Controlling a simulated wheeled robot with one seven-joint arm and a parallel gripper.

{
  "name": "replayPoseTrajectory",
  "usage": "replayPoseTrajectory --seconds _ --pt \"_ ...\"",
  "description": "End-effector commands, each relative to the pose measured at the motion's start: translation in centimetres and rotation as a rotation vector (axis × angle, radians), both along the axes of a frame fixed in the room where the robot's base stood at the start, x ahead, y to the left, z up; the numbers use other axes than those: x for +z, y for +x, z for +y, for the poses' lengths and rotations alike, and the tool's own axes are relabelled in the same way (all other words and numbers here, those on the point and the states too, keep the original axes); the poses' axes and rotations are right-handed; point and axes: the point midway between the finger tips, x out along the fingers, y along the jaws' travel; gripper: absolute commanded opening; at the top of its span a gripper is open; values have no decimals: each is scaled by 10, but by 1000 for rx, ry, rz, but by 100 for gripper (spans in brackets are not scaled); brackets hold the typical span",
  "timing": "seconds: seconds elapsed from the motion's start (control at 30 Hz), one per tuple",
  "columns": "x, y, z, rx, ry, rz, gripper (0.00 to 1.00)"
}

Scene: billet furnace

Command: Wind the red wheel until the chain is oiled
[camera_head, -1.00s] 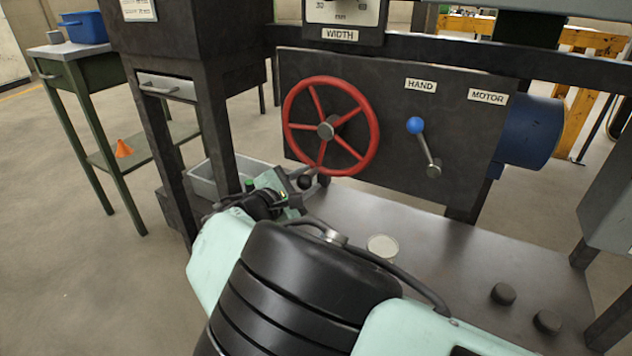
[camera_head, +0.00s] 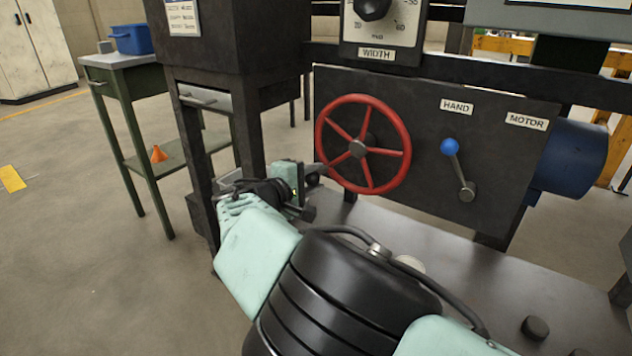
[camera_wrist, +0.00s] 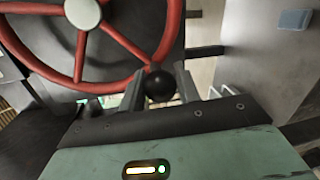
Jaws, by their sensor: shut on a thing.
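The red wheel (camera_head: 405,154) is mounted on the dark panel (camera_head: 425,125), with several spokes and a grey hub. My gripper (camera_head: 316,174) is at the wheel's lower left rim. In the wrist view the wheel (camera_wrist: 78,58) fills the upper left, and a black ball knob (camera_wrist: 159,86) at its rim sits between the fingers of my gripper (camera_wrist: 158,92), which is shut on it. In the head view the knob is mostly hidden by the gripper. I see no chain in either view.
A lever with a blue knob (camera_head: 449,146) leans toward the HAND label (camera_head: 457,105). A blue motor (camera_head: 575,160) is at right. A metal bench top (camera_head: 470,285) lies below, with black knobs (camera_head: 535,327). A green side table (camera_head: 117,62) stands at left.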

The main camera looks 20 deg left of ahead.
Motion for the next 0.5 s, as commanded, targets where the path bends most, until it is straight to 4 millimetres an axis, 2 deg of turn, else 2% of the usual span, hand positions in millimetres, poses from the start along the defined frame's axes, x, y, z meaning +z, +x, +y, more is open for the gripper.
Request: replayPoseTrajectory --seconds 0.43,0.47,0.5 --pt "2 -1 3 8 10 -3 0" --pt "2 -1 3 9 9 -2 41" --pt "2 -1 3 8 9 -3 52"
